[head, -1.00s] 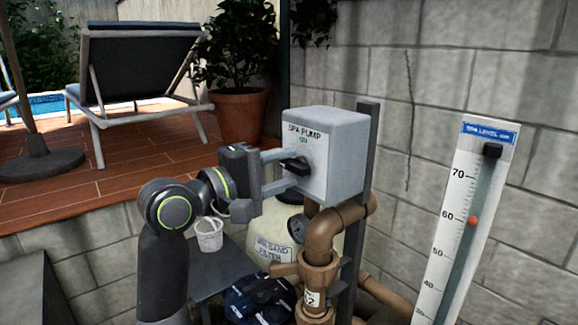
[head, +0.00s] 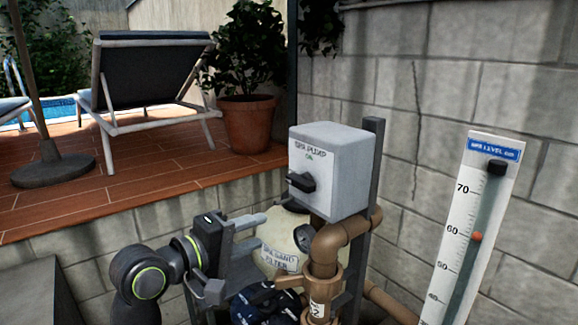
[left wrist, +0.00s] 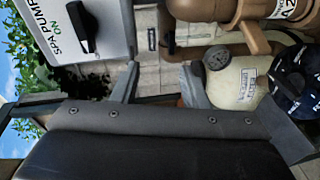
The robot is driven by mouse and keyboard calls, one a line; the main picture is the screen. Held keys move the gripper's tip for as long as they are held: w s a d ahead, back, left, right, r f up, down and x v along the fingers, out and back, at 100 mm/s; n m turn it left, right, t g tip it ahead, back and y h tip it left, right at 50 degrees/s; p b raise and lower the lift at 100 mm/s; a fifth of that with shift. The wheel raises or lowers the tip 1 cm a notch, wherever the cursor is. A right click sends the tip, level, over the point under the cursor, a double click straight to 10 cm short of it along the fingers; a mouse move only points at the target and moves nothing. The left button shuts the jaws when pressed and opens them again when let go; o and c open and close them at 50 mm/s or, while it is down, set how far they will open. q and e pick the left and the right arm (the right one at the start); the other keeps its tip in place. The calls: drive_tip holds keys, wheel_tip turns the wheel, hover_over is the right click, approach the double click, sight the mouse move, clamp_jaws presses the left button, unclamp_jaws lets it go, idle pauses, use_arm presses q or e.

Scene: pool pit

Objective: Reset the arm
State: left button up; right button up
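My left gripper (head: 263,231) is low and left of the grey spa pump box (head: 335,160), clear of it. Its two fingers are apart with nothing between them; they also show apart in the left wrist view (left wrist: 158,85). The black knob (head: 301,182) on the box front is free of the fingers. In the left wrist view the box (left wrist: 110,15) and its knob (left wrist: 80,27) are at upper left, with the word ON readable. My right gripper is in neither view.
Brown pipes (head: 335,240) and a dark post (head: 372,160) stand under and behind the box. A level gauge (head: 470,220) stands at right, before the block wall.

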use_arm(q)
drive_tip(key=s+a+f+m+g+y, duration=0.1)
drive_tip(key=s+a+f+y, duration=0.3)
drive_tip(key=f, duration=0.5)
drive_tip(key=s+a+f+m+g+y, duration=0.1)
drive_tip(key=s+a+f+y, duration=0.1)
drive_tip(key=s+a+f, duration=0.35)
drive_tip(key=s+a+f+g+y, duration=0.1)
drive_tip(key=s+a+f+y, duration=0.3)
drive_tip(key=f, duration=0.7)
drive_tip(key=s+a+f+m+g+y, duration=0.25)
drive_tip(key=s+a+f, duration=0.25)
drive_tip(key=s, duration=0.5)
drive_tip(key=s+a+f+m+g+y, duration=0.1)
drive_tip(key=s+a+f+m+g, duration=0.2)
drive_tip(key=s+a+f, duration=0.5)
wheel_tip(320, 180, down, 25)
drive_tip(key=s+b, duration=0.2)
drive_tip(key=b, duration=0.1)
drive_tip(key=s+d+f+g+b, duration=0.2)
drive_tip(key=s+f, duration=1.2)
drive_tip(key=f, duration=0.3)
drive_tip(key=shift+s+d+f+n+h, duration=0.15)
drive_tip(key=shift+s+f+n+h, duration=0.1)
drive_tip(key=shift+f+n+h, duration=0.15)
